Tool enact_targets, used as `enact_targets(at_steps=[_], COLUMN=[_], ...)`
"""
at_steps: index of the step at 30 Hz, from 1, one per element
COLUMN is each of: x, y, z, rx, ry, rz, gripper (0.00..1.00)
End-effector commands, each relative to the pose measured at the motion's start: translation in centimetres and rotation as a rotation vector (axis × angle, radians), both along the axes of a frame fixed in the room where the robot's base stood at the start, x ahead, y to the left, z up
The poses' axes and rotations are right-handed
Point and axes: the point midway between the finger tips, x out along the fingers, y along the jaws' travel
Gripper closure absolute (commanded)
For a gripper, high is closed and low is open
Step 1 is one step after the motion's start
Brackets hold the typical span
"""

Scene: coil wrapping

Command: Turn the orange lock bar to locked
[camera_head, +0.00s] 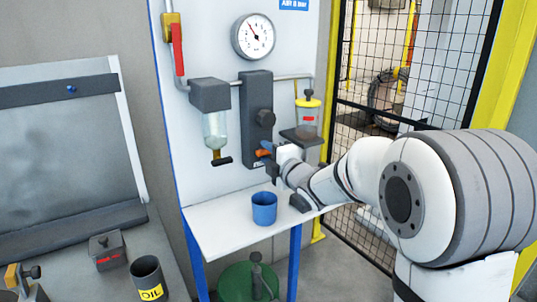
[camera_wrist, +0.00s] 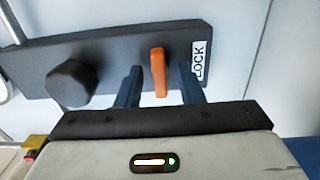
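The orange lock bar (camera_wrist: 159,72) sits on a dark grey block (camera_wrist: 110,45) beside a white label reading "LOCK" (camera_wrist: 202,62). In the wrist view the bar stands between the two blue fingers of my gripper (camera_wrist: 158,82), with a visible gap on each side. The fingers are apart and do not appear to close on the bar. In the head view the bar (camera_head: 264,150) shows small at the lower part of the block, with my gripper (camera_head: 272,152) right at it and partly hiding it.
A dark knob (camera_wrist: 73,83) is on the same block. A sight bowl (camera_head: 215,130) hangs left, and a yellow-topped jar (camera_head: 308,115) stands right. A blue cup (camera_head: 264,208) stands on the white shelf (camera_head: 225,228) below. A gauge (camera_head: 253,36) is above.

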Motion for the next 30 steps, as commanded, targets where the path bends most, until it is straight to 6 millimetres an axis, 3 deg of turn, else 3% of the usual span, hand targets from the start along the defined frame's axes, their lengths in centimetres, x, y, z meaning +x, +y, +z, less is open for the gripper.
enact_targets(at_steps=[12,30], x=[-0.01,0.02], y=[-0.08,-0.13], z=[0.01,-0.14], rx=[0.0,0.104], ry=[0.0,0.069], rz=[-0.001,-0.001], gripper=[1.0,1.0])
